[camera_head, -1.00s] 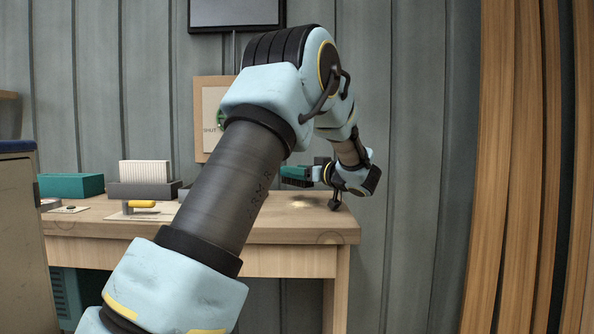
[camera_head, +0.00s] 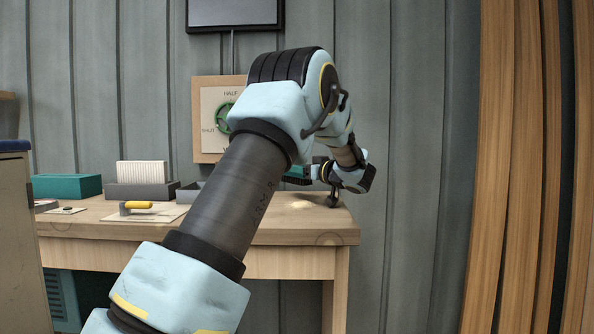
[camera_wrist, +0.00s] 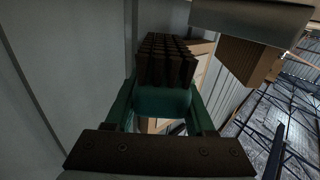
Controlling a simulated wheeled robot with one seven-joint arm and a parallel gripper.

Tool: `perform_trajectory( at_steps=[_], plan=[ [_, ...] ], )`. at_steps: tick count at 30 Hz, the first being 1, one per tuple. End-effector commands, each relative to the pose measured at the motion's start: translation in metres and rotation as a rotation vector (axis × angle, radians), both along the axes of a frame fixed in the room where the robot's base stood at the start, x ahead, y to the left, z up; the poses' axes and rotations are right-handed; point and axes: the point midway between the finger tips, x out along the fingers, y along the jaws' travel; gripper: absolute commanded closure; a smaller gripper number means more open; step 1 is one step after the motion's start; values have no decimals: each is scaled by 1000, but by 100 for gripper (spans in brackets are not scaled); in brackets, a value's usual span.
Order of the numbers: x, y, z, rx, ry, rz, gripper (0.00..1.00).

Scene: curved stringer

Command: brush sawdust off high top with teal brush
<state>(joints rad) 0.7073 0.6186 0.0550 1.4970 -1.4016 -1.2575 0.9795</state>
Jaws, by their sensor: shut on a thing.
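My gripper (camera_wrist: 162,118) is shut on the teal brush (camera_wrist: 163,101), whose dark bristle tufts show in the wrist view. In the head view the brush (camera_head: 296,173) is partly hidden behind my arm, and its dark bristle side faces down. It is held above the right part of the wooden bench top (camera_head: 270,232). A pale patch of sawdust (camera_head: 302,205) lies on the bench top below the brush and my wrist. My arm hides the bench top to the left of the patch.
A teal box (camera_head: 66,186), a grey holder with a white ribbed block (camera_head: 143,174) and a yellow-handled tool (camera_head: 138,206) stand on the left of the bench. A board with a green dial (camera_head: 222,112) hangs behind. Wooden planks (camera_head: 515,170) stand at the right.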

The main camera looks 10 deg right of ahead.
Motion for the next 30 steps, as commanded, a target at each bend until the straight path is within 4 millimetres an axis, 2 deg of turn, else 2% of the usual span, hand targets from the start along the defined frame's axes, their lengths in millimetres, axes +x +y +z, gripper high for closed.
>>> perform_trajectory(
  at_steps=[1,7,16,24,30],
  plan=[
    [-6,1,-13,12,24,0,100],
    [-23,1,-13,12,26,-3,100],
    [-34,2,-12,12,28,-5,100],
    [-56,5,-10,12,27,-6,100],
    [-63,7,-9,13,25,-4,100]
  ],
)
